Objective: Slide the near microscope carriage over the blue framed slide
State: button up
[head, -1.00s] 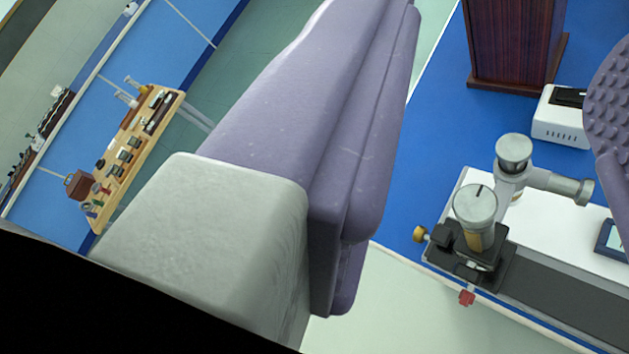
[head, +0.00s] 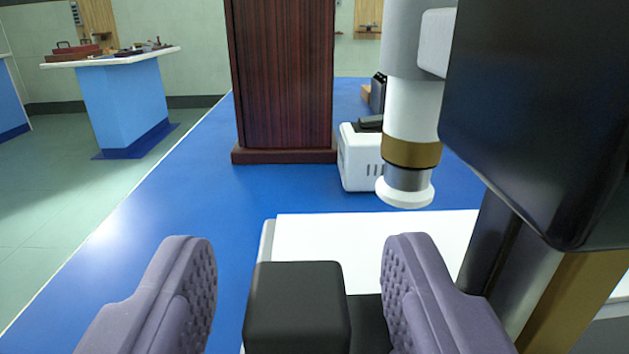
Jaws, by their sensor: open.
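The near microscope fills the right side. Its white barrel with a gold band (head: 411,152) hangs over a white bench strip (head: 375,238), and a large black part (head: 545,110) stands close at the right. A black block (head: 297,300), seemingly part of the microscope carriage, is low in the middle. My gripper (head: 300,285) is open, with one purple padded finger on each side of this block. A gap shows at the left finger; contact at the right finger cannot be told. The blue framed slide is not visible now.
A dark wooden cabinet (head: 283,80) stands on the blue bench top (head: 165,210) ahead. A white vented box (head: 357,160) sits beside it. The bench top at left is clear. A separate blue-based table (head: 125,105) stands farther left.

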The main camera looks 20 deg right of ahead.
aim_at(300, 263)
jog(key=shift+x, duration=1.6)
grip_shut()
jog(key=shift+d, duration=0.1)
